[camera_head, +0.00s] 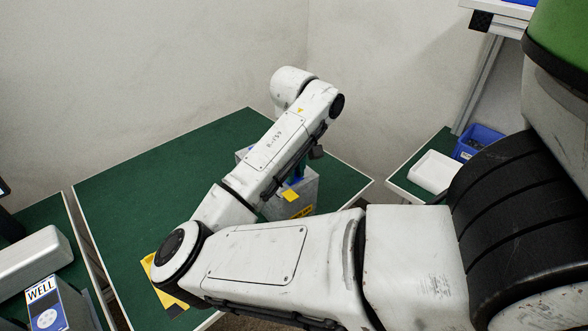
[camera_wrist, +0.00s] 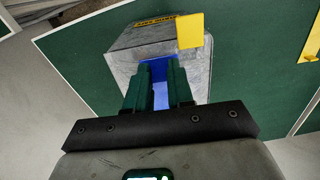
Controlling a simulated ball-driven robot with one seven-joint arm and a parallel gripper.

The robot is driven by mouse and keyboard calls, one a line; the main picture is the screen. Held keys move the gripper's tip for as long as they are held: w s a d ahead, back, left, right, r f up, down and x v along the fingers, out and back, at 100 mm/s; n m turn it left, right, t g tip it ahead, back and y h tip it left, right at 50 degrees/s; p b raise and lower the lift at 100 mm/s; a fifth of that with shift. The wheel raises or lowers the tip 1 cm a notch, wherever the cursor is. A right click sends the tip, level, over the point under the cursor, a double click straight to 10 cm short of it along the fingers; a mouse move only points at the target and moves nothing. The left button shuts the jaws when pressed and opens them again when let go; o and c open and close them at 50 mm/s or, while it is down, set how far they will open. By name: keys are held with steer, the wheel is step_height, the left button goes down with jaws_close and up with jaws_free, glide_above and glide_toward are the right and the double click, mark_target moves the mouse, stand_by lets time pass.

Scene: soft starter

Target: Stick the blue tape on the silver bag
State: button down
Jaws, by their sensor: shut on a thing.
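The silver bag (camera_wrist: 196,62) is a grey, box-like thing on the green table, with a yellow-and-black label along its far edge in the wrist view. In the head view the bag (camera_head: 307,187) is partly hidden behind my arm. My gripper (camera_wrist: 159,72) has green fingers shut on the blue tape (camera_wrist: 157,69), which shows between and beyond the fingertips. The tape lies in front of the bag's face in the wrist view; I cannot tell whether it touches. In the head view my arm mostly hides the gripper.
A yellow square (camera_wrist: 190,30) shows at the bag's upper right in the wrist view. A yellow-and-black piece (camera_head: 160,287) lies at the table's near left. The green table (camera_head: 130,190) is clear on its left. A blue bin (camera_head: 478,142) and white tray (camera_head: 434,172) stand at right.

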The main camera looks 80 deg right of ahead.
steer(key=c, duration=0.9)
jaws_free()
step_height(320, 180, up, 11)
steer(key=b, duration=0.1)
steer(key=shift+f, duration=0.15)
